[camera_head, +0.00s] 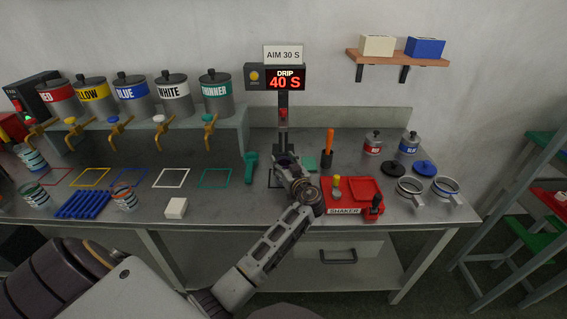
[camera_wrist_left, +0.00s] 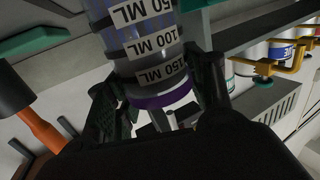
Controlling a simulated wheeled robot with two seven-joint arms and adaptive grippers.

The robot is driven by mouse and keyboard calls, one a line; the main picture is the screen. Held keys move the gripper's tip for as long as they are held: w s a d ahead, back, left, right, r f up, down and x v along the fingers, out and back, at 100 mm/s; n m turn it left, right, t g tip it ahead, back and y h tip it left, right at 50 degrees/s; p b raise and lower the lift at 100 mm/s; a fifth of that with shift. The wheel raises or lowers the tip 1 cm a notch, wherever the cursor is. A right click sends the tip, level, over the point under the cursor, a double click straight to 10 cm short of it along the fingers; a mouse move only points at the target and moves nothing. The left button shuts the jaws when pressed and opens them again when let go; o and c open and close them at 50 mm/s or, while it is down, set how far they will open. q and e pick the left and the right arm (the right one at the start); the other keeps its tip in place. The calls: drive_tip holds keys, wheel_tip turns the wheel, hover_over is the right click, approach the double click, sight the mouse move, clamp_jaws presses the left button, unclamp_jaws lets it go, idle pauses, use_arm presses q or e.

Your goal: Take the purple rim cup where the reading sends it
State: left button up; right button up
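The purple rim cup (camera_wrist_left: 165,97) shows large in the left wrist view, a grey cup with 50, 100 and 150 ML labels and a purple band at its rim. My left gripper (camera_head: 286,160) has a finger on each side of the cup and appears shut on it. In the head view the gripper is below the drip display (camera_head: 284,78) and hides most of the cup. The display reads DRIP 40 S. The sign (camera_head: 283,55) above it reads AIM 30 S. The thinner tank (camera_head: 216,92) has a teal label. My right gripper is not in view.
Red, yellow, blue and white (camera_head: 174,96) tanks stand left of the thinner tank. Coloured square outlines (camera_head: 171,178) lie below the taps. Other cups (camera_head: 125,199) stand at left near a blue rack (camera_head: 83,205). A red shaker tray (camera_head: 362,188) is at right.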

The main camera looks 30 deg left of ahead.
use_arm(q)
drive_tip(key=c, duration=0.5)
drive_tip(key=shift+r, duration=0.85)
drive_tip(key=s+d, duration=0.2)
drive_tip(key=s, duration=0.1)
drive_tip(key=s+d, duration=0.1)
drive_tip(key=s, duration=0.2)
drive_tip(key=s+d+b, duration=0.1)
drive_tip(key=s+d, duration=0.1)
drive_tip(key=s, duration=0.1)
drive_tip(key=shift+s+d, duration=0.25)
drive_tip(key=shift+d, duration=0.05)
idle(1.0)
